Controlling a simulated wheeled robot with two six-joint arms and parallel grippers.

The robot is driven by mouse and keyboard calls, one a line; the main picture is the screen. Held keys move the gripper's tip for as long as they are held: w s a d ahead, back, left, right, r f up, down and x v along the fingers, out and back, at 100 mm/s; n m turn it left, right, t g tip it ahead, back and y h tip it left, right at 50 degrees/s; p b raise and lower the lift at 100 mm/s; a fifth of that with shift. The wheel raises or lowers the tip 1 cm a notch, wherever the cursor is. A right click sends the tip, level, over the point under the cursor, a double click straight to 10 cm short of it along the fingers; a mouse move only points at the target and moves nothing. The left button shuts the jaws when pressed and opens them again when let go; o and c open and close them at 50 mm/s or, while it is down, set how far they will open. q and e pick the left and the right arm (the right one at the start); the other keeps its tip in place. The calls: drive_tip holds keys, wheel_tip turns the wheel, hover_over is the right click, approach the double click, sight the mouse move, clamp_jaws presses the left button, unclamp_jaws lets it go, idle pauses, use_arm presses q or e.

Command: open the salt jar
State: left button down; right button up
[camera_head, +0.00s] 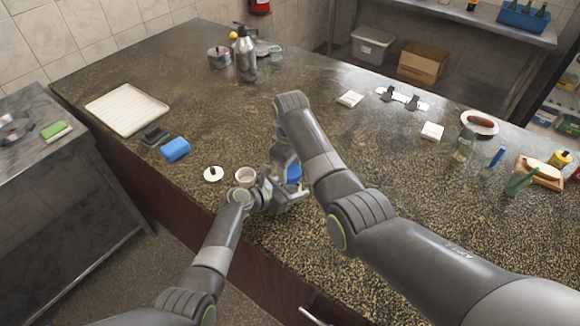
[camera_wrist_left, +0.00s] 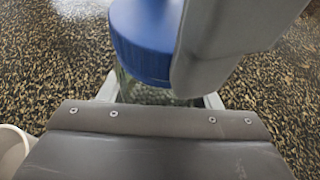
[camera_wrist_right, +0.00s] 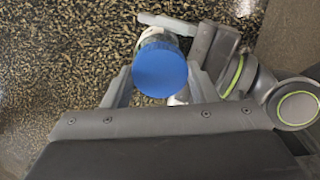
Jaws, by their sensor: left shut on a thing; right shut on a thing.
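The salt jar is a clear glass jar (camera_wrist_left: 150,92) with a blue lid (camera_wrist_right: 160,70), standing on the speckled counter. In the head view the blue lid (camera_head: 293,174) shows between my two grippers, and the arms hide most of the jar. My left gripper (camera_head: 285,192) is shut on the jar's glass body, low and from the side; its fingers show in the left wrist view (camera_wrist_left: 158,95). My right gripper (camera_wrist_right: 160,82) comes from above, with its fingers on both sides of the blue lid, and is shut on it. The lid appears seated on the jar.
A white cup (camera_head: 246,177) and a white lid with a dark knob (camera_head: 213,174) stand just left of my left gripper. A blue block (camera_head: 175,149) and a white tray (camera_head: 127,108) are farther left.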

drive_tip(key=n, duration=0.4)
drive_tip(key=shift+n, duration=0.4)
drive_tip(key=n, duration=0.6)
drive_tip(key=shift+r, duration=0.1)
drive_tip(key=n, duration=0.4)
drive_tip(key=shift+n, duration=0.3)
drive_tip(key=n, duration=0.5)
drive_tip(key=shift+w+r, duration=0.1)
drive_tip(key=shift+r, duration=0.15)
drive_tip(key=shift+r, duration=0.85)
